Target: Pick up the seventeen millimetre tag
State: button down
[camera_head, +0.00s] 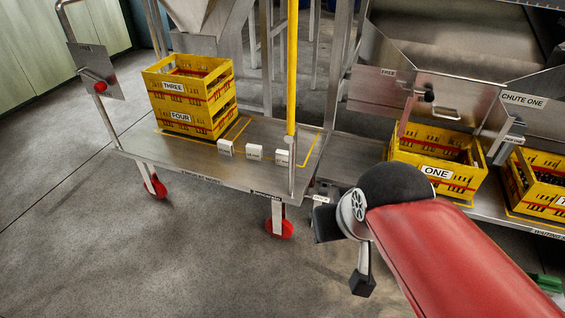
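Three small white tags stand in a row on the metal cart deck: a left tag (225,147), a middle tag (254,152) and a right tag (282,157). Their print is too small to read, so I cannot tell which is the seventeen millimetre tag. My gripper (344,253) is at the end of my red arm, in front of and to the right of the cart. Its two dark fingertips are apart, with nothing seen between them. It is clear of the tags.
The cart deck (190,165) carries stacked yellow crates THREE (174,87) and FOUR (181,117). A yellow post (292,70) rises close to the right tag. Crate ONE (437,172) and another crate (540,190) sit under the chutes. Open floor lies in front.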

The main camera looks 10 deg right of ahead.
aim_at(281, 157)
jog(key=z, duration=2.15)
jog(key=k+j, duration=0.15)
jog(key=j, duration=0.3)
jog(key=k+j+z, duration=0.15)
jog(key=j, duration=0.3)
jog(key=k+j, duration=0.15)
jog(key=j, duration=0.3)
jog(key=k+j+z, duration=0.15)
jog(key=j, duration=0.25)
jog(key=k+j, duration=0.15)
jog(key=j, duration=0.25)
jog(key=k+j+z, duration=0.15)
jog(key=j, duration=0.25)
jog(key=k+j, duration=0.25)
jog(key=j, duration=0.15)
jog(key=i, duration=0.5)
